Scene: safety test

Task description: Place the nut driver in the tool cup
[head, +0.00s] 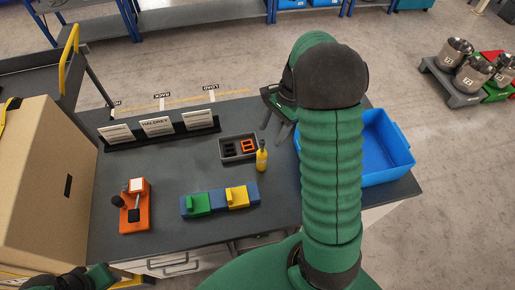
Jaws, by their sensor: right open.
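No nut driver or tool cup can be made out for certain. A small upright yellow item (261,160) with a narrow dark top stands on the dark table (150,256); I cannot tell if it is the nut driver. My right gripper (274,136) is open, with its grey fingers pointing down above the table, behind and to the right of the yellow item and apart from it. My right arm hides part of the table and the blue bin. A green and black part of my left arm shows at the bottom left edge; its fingers cannot be made out.
A grey tray (223,156) with dark and orange inserts sits left of the yellow item. A blue block with green and yellow pieces (218,205), an orange fixture (133,223), a sign rack (125,143) and a blue bin (401,152) are around. A cardboard box (40,195) stands left.

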